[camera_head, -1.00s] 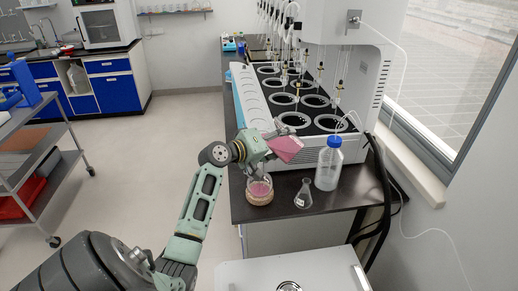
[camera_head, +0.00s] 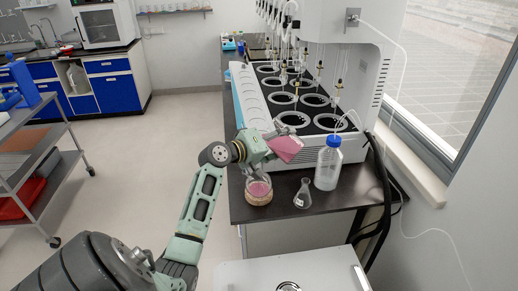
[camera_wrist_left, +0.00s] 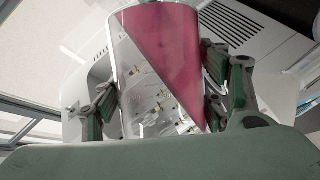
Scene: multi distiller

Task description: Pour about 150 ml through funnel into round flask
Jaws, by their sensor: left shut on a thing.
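My left gripper (camera_head: 262,148) is shut on a clear vessel of pink liquid (camera_head: 287,149), held tilted above the front of the dark bench. In the left wrist view the vessel (camera_wrist_left: 186,45) sits between the two fingers, its pink liquid slanting across it. Below it, a round glass vessel (camera_head: 258,190) holds pink liquid and stands on a tan ring. The funnel cannot be made out clearly; the gripper and held vessel cover part of the space above the round vessel. My right gripper is not in view.
A small conical flask (camera_head: 302,196) and a blue-capped bottle (camera_head: 328,165) stand to the right on the bench (camera_head: 275,213). The large white distiller (camera_head: 345,75) with several round wells is behind. A white-topped surface (camera_head: 245,275) is in front.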

